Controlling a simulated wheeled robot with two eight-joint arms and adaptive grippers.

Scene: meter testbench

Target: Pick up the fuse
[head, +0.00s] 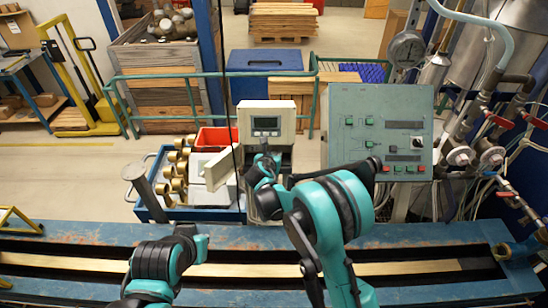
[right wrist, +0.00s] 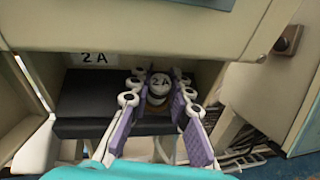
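Narrow gaps seem to show, and I cannot make out firm contact. In the head view my right wrist is in front of the beige meter box (head: 266,121) and hides the fuse and fingers. Of my left arm only links show; its gripper is out of view.
A grey-green control panel (head: 377,130) stands right of the meter box. A blue crate with brass fittings (head: 175,170) and a red bin (head: 213,139) are to its left. The blue bench rail (head: 80,235) runs across the front. Pipes and valves crowd the right side.

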